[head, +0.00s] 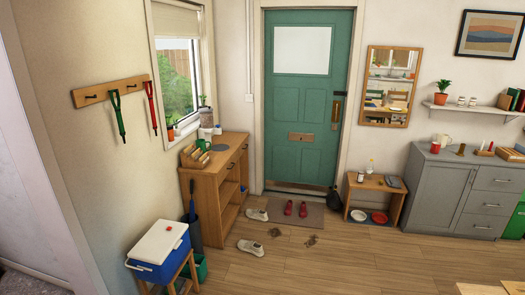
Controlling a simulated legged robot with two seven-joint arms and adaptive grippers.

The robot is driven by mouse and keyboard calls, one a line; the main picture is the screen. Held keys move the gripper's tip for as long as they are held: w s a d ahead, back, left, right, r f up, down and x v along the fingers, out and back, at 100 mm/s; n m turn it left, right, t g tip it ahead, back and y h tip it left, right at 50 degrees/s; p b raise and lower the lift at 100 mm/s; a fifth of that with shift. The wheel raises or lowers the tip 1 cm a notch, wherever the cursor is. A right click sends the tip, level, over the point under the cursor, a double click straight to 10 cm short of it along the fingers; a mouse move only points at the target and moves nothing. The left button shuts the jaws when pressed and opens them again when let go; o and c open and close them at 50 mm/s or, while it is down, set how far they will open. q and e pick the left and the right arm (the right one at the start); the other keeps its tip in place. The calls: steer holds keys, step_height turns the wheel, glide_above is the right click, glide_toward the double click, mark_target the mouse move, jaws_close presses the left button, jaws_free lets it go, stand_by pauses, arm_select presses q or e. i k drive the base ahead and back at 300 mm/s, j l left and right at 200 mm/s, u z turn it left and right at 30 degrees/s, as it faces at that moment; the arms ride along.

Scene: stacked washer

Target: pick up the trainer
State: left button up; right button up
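A pale, whitish trainer (250,248) lies on the wooden floor in front of the doormat, near the wooden cabinet. A second pale shoe (258,215), similar in look, lies at the left end of the doormat (313,221). A pair of red shoes (296,208) sits on the mat in front of the green door. Neither of my grippers shows in the head view.
A blue and white cool box (158,250) stands on a wooden stool at the front left. Small brown clumps (312,240) lie on the floor near the trainer. A low wooden shelf (374,193) stands right of the door. The floor (350,270) at front centre is clear.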

mark_target(252, 247)
steer(key=i+z, duration=0.25)
steer(key=i, duration=0.8)
steer(key=i+z, duration=0.25)
steer(key=i, duration=0.85)
steer(key=j, duration=0.1)
